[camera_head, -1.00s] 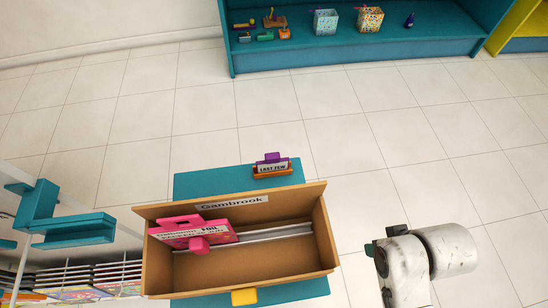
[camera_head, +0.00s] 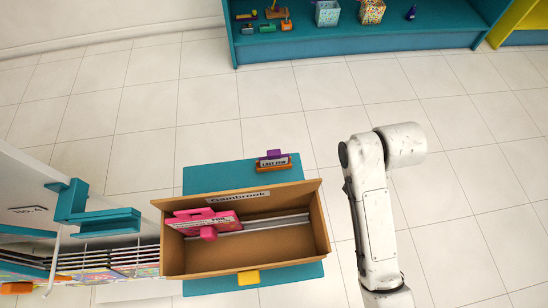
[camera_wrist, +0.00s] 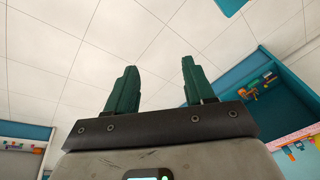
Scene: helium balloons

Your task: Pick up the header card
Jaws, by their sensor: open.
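A pink card with a knob and printed text (camera_head: 205,222), which looks like the header card, is in the left part of an open cardboard box (camera_head: 270,252). The box is labelled Gambrook and stands on a teal surface. The small print on the card is too blurred to read fully. My gripper (camera_wrist: 158,66) shows in the wrist view with its two green fingers wide apart and nothing between them. In the head view my arm is right of the box, and the gripper itself is not visible there. The card does not show in the wrist view.
A small orange and purple LAST FEW sign (camera_head: 273,161) stands on the teal surface (camera_head: 212,178) behind the box. A yellow block (camera_head: 248,278) is at the box's front. A teal bracket (camera_head: 95,215) and a rack are at left. Floor between box and back shelf (camera_head: 350,40) is clear.

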